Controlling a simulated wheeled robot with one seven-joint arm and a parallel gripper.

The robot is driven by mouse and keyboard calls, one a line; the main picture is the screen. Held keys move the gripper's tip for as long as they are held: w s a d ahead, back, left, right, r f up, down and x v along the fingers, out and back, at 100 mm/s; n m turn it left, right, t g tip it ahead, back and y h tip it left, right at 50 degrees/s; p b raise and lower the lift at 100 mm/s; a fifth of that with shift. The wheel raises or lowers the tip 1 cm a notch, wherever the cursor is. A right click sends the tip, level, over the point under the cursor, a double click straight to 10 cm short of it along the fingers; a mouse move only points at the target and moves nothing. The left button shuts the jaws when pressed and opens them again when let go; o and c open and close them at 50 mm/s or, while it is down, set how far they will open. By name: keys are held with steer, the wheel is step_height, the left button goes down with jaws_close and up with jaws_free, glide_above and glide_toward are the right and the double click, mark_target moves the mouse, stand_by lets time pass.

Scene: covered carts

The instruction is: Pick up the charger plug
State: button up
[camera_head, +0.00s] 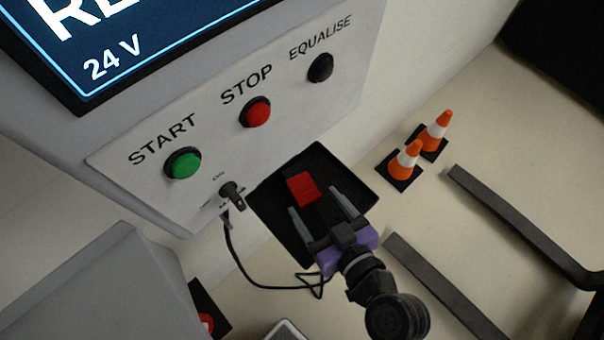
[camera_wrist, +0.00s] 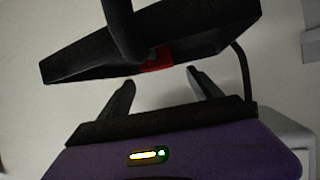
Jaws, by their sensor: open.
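A red block-shaped plug (camera_head: 302,187) sits on a black tray (camera_head: 348,172) below the charger's button panel. I take it to be the charger plug. My gripper (camera_head: 314,200) is open, its two grey fingers pointing at the plug from the front. The fingertips appear close to the plug, with nothing between them. In the wrist view, a small red part of the plug (camera_wrist: 158,60) shows ahead of my open gripper (camera_wrist: 160,82). Most of it is hidden there by the dark tray (camera_wrist: 85,62) and a thick black piece.
The charger panel (camera_head: 222,125) carries green, red and black buttons and a small black switch (camera_head: 232,195). A black cable (camera_head: 240,268) loops down beside my gripper. Two orange cones (camera_head: 405,160) stand on the floor at right, near dark bars (camera_head: 445,285).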

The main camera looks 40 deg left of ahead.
mark_target(302, 185)
steer(key=shift+p+x, duration=0.3)
steer(key=shift+x, duration=0.95)
steer(key=shift+p+x, duration=0.8)
steer(key=shift+x, duration=1.85)
steer(key=shift+d, duration=0.1)
steer(key=shift+c, duration=0.4)
jaws_close()
steer(key=shift+r, duration=0.1)
